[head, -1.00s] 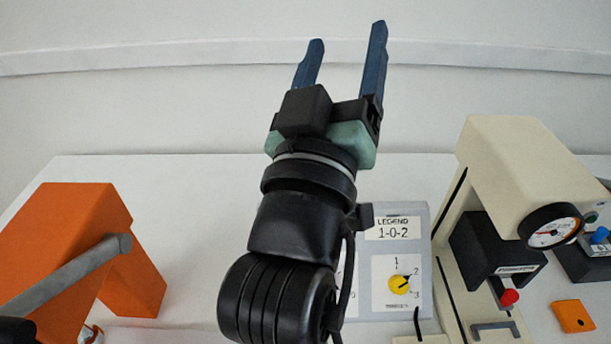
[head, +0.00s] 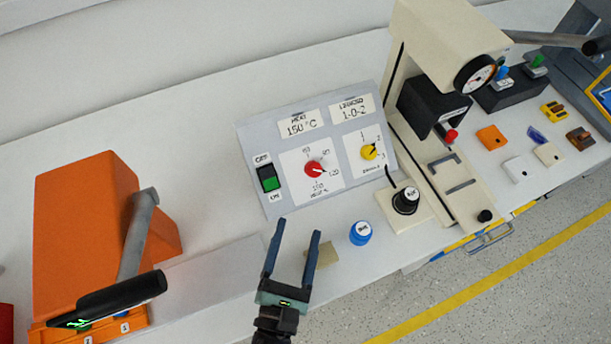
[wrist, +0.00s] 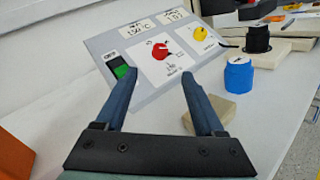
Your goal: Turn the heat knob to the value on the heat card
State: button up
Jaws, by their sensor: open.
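The grey control panel (head: 262,160) stands in the middle of the table in the head view. Its heat card (head: 299,123) reads 150 °C. The red heat knob (head: 314,169) sits below the card on a white dial; its white mark appears to point to the lower right, near 120. The knob also shows in the wrist view (wrist: 159,51), beyond my fingertips. My gripper (head: 292,236) is open and empty, in front of and below the panel, apart from the knob.
A yellow knob (head: 369,152) under a legend card and a green switch (head: 270,182) flank the heat knob. A blue cylinder (head: 360,233), a black knob (head: 406,200) and a tan block (head: 322,254) are nearby. A cream press (head: 440,40) stands right, an orange machine (head: 85,220) left.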

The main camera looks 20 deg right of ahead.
aim_at(314, 173)
jog(key=p+x, duration=0.1)
jog(key=x, duration=1.1)
jog(key=shift+w, duration=0.1)
grip_shut()
